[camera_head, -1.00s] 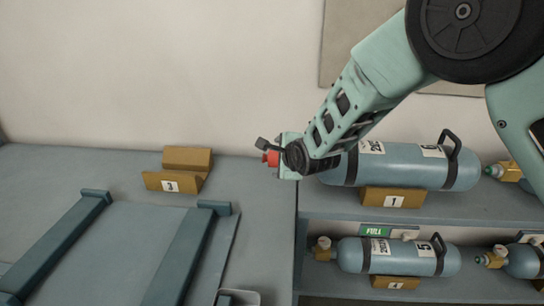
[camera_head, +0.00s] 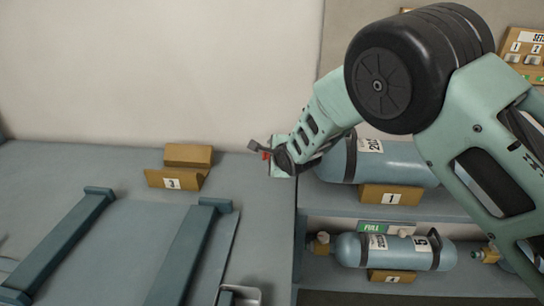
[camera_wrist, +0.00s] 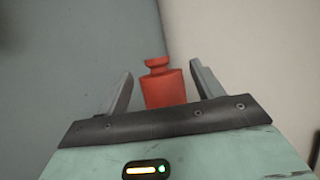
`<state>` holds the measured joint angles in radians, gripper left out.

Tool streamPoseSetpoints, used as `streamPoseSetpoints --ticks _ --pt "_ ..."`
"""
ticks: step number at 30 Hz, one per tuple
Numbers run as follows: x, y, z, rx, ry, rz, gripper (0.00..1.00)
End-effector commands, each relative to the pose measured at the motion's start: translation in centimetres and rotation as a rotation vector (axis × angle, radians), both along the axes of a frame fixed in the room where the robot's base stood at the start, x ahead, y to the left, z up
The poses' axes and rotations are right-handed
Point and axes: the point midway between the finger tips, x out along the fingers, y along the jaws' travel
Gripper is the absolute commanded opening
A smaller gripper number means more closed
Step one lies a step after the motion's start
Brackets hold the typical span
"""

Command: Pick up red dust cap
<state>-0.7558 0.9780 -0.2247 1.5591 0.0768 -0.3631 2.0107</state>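The red dust cap (camera_wrist: 165,86) sits between the two fingers of my gripper (camera_wrist: 163,88) in the wrist view, close to the palm, with its narrower end pointing away. Nothing shows attached to it there. In the head view a bit of the cap (camera_head: 265,155) shows at the tip of my gripper (camera_head: 268,152), above the counter's right edge.
The upper cylinder rests in holder 1 (camera_head: 390,195), and another blue cylinder (camera_head: 395,250) lies on the lower shelf. An empty yellow holder marked 3 (camera_head: 180,168) stands on the grey counter (camera_head: 60,165). Two blue rails (camera_head: 185,255) lie left of the shelves.

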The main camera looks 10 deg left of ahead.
Motion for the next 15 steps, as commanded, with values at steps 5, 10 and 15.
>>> streamPoseSetpoints --ticks 5,10,15 --pt "-0.01 -0.02 0.02 0.000 0.000 0.000 0.30" --pt "0.00 -0.01 0.04 0.000 0.000 0.000 0.30" --pt "0.02 -0.02 0.06 0.000 -0.001 0.000 0.30"
